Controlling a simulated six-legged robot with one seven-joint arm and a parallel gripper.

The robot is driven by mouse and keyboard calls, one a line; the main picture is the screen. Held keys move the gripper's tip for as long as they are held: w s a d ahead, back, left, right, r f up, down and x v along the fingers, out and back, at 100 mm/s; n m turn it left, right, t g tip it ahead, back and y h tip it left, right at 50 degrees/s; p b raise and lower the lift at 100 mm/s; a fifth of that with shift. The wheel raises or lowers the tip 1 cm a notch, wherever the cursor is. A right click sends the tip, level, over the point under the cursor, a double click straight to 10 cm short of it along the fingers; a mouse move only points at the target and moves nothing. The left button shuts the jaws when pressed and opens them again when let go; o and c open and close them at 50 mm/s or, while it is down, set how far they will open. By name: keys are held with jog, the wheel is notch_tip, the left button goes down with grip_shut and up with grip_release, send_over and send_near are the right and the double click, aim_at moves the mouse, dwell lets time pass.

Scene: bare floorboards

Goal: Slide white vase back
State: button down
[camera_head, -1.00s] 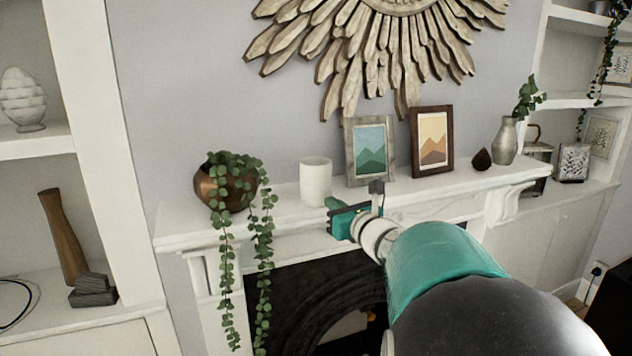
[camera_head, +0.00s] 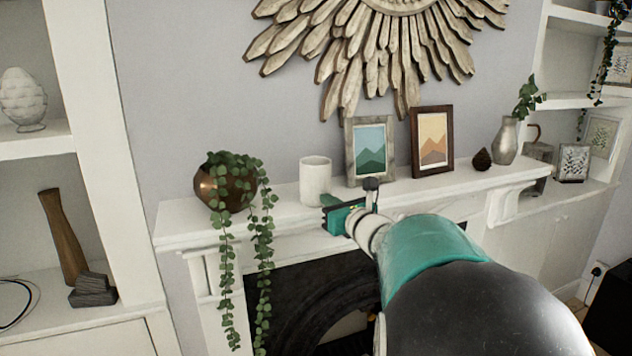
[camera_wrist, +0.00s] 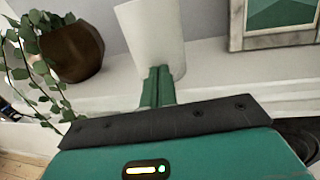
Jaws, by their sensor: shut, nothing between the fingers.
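The white vase (camera_head: 315,179), a plain upright cylinder, stands on the white mantel shelf (camera_head: 440,187) between the plant pot and the grey-framed picture. It also shows in the wrist view (camera_wrist: 152,38). My gripper (camera_head: 327,206) is at the front of the vase, near its base. In the wrist view its closed green fingers (camera_wrist: 158,72) reach up to the vase's lower front and overlap it. I cannot tell whether they touch it. The fingers are shut with nothing between them.
A copper pot (camera_head: 207,187) with trailing leaves stands left of the vase. A grey-framed picture (camera_head: 370,150) and a brown-framed picture (camera_head: 432,141) lean on the wall to the right. A grey vase (camera_head: 505,142) stands farther right. The fireplace opening (camera_head: 310,295) is below.

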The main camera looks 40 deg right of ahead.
aim_at(316, 191)
jog(key=shift+w+d, duration=0.25)
jog(key=shift+w, duration=1.35)
jog(key=shift+w+d, duration=0.2)
jog(key=shift+w, duration=1.4)
jog(key=s+a, duration=0.1)
jog(key=s, duration=1.2)
jog(key=shift+a, duration=0.4)
